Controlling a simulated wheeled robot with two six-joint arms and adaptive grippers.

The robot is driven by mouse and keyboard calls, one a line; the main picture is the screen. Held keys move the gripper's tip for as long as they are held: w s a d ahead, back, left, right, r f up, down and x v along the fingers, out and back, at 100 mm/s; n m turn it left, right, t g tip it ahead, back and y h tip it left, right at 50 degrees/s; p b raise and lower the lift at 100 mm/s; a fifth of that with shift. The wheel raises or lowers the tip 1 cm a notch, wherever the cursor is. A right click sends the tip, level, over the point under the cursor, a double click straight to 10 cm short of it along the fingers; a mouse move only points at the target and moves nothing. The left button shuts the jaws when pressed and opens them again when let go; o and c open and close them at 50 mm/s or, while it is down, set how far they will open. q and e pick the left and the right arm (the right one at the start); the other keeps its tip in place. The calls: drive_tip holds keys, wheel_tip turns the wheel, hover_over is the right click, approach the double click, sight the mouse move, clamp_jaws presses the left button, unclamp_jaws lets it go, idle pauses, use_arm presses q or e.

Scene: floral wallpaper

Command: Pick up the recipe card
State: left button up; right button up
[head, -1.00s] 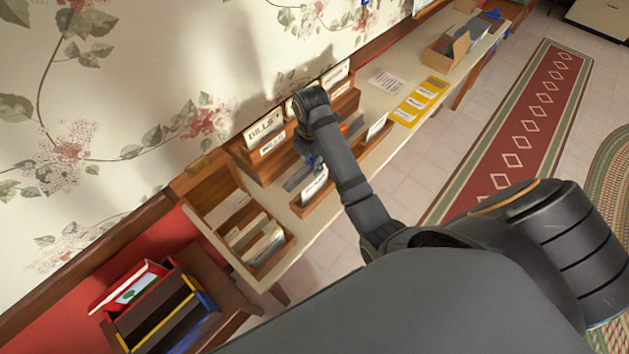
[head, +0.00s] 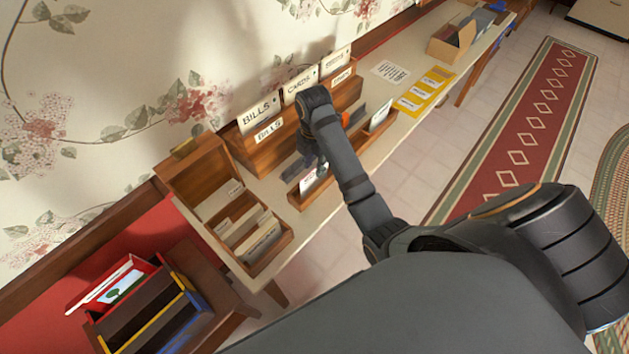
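Several upright cards stand in an open wooden box (head: 282,240) on the narrow table; I cannot tell which is a recipe card. A white card with a red mark (head: 308,182) stands in a long low wooden tray (head: 293,197) to the right of that box. My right gripper (head: 312,160) points down just above and behind this card, at the tray's left end. Its fingers are small, dark and partly hidden by my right arm, so I cannot tell whether they are open or touch the card. My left gripper is not in view.
A wooden sorter (head: 240,150) labelled BILLS and CARDS stands against the wall behind the gripper. A printed sheet (head: 390,72), a yellow card strip (head: 430,88) and a cardboard box (head: 447,50) lie farther right. A rack of folders (head: 150,310) is at lower left.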

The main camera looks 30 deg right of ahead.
sight(314, 177)
wheel_tip(314, 177, down, 3)
drive_tip(key=shift+w+d+f+b, duration=0.1)
drive_tip(key=shift+d+b, duration=0.05)
drive_tip(key=shift+b, duration=0.4)
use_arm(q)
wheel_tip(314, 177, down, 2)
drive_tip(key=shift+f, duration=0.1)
use_arm(e)
drive_tip(key=shift+r, duration=0.2)
clamp_jaws()
